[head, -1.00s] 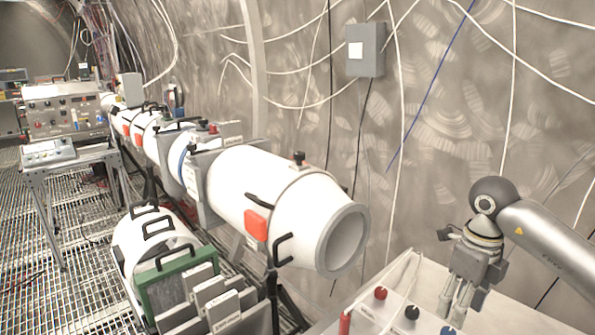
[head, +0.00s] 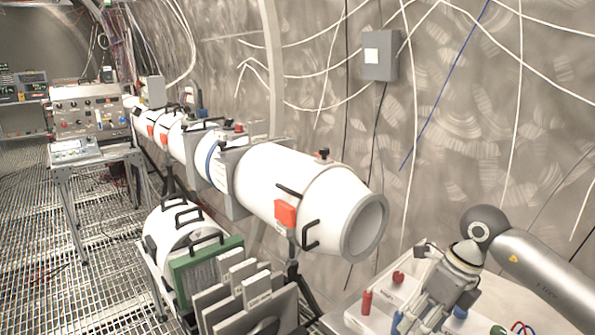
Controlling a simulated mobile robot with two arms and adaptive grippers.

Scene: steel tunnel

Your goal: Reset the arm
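My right arm enters from the right edge, and its grey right gripper (head: 420,318) points down and to the left over a white panel (head: 352,318) at the bottom right. The fingertips are low in the picture, in front of the panel, and their gap is not clear. I cannot tell whether they touch anything. A red cylinder (head: 367,301) and a red knob (head: 398,278) stand on the panel to the left of the gripper. Blue parts show close to the gripper, partly covered. My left gripper is not in view.
A large white tube (head: 290,190) with black handles and a red block runs back along the wall. Grey plates (head: 240,290) and a green-framed panel (head: 190,275) stand below it. An instrument table (head: 95,160) is at the left. The grated floor (head: 40,250) is open at the left.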

